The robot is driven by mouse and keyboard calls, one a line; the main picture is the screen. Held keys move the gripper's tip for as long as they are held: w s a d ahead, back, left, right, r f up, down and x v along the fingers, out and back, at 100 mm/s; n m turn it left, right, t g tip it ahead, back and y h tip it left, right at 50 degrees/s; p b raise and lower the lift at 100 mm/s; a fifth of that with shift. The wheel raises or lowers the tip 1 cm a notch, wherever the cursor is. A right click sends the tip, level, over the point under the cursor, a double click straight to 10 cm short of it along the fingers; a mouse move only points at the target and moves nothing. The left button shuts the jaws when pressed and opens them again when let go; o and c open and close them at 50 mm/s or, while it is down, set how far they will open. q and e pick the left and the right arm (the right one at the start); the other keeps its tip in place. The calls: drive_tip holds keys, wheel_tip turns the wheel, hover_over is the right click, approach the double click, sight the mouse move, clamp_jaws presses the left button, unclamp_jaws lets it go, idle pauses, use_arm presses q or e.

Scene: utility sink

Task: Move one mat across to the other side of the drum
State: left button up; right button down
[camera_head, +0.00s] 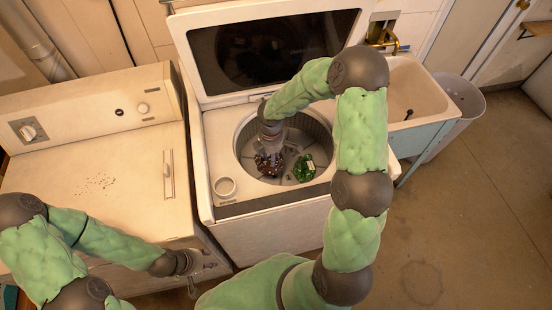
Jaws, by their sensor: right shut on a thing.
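The washer's round drum (318,128) is open at the top. A crumpled dark reddish-brown mat (264,170) lies low in its left part, and a crumpled green mat (304,169) lies in its right front part, with a small gap between them. My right gripper (269,157) reaches down into the drum and is shut on the dark mat; its fingertips are partly lost against the mat's dark pattern. My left gripper (200,276) is outside, low in front of the machines, with its fingers apart and empty.
The washer's lid (200,58) stands raised behind the drum. A second white machine (95,185) stands to the left. A utility sink (415,90) and a grey bin (463,100) stand to the right. My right arm spans the washer's right side.

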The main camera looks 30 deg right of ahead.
drive_tip(key=shift+w+d+f+b, duration=0.25)
drive_tip(key=shift+w+d+f, duration=0.35)
drive_tip(key=shift+w+f, duration=1.6)
drive_tip(key=shift+w+d+f+b, duration=0.25)
drive_tip(key=shift+w+d+f, duration=0.35)
drive_tip(key=shift+w+f, duration=1.55)
drive_tip(key=shift+w+d+f+b, duration=0.25)
drive_tip(key=shift+w+d+f, duration=0.35)
drive_tip(key=shift+w+f, duration=1.55)
drive_tip(key=shift+w+r, duration=0.1)
drive_tip(key=shift+f, duration=0.2)
drive_tip(key=c, duration=0.9)
unclamp_jaws()
drive_tip(key=shift+o, duration=0.2)
drive_tip(key=shift+r, duration=0.15)
